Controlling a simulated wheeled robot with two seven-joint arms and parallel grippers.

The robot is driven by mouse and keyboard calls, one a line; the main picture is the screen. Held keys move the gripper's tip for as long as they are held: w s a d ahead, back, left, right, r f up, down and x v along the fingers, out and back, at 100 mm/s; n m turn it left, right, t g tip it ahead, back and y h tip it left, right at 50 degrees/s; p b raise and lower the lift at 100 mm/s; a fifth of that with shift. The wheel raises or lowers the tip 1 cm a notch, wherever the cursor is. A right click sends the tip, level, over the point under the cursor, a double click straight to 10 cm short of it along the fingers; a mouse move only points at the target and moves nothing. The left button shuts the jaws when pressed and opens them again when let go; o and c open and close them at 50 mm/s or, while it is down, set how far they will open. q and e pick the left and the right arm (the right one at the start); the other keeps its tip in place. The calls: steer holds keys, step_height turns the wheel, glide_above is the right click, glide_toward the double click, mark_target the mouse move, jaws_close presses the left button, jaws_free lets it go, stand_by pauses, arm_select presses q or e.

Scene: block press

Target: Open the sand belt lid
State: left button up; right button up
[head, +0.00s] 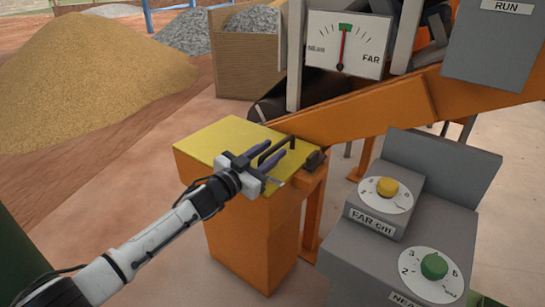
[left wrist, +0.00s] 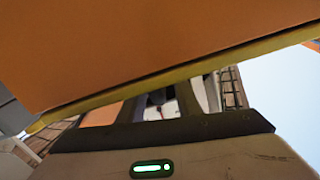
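The sand belt lid (head: 217,136) is a flat yellow plate on top of an orange box (head: 250,236), and it lies flat and closed. A black bar handle (head: 285,142) stands at its right part. My left gripper (head: 274,156) is over the lid's front right part, its two dark fingers apart, on either side of the bar as seen from the head. I cannot tell whether they touch it. In the left wrist view, the lid's yellow edge (left wrist: 165,78) runs beneath a broad orange surface (left wrist: 140,45). The fingertips do not show clearly there. My right gripper is not in view.
An orange chute (head: 385,112) rises to the right behind the box. A grey console with a yellow knob (head: 387,186) and a green knob (head: 434,265) stands right of it. A NEAR/FAR gauge (head: 360,48) is above. A sand pile (head: 90,80) lies at the back left.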

arm_select(q)
steer(key=shift+w+d, duration=0.3)
steer(key=shift+w, duration=0.15)
jaws_close()
steer(key=shift+a+r, duration=0.1)
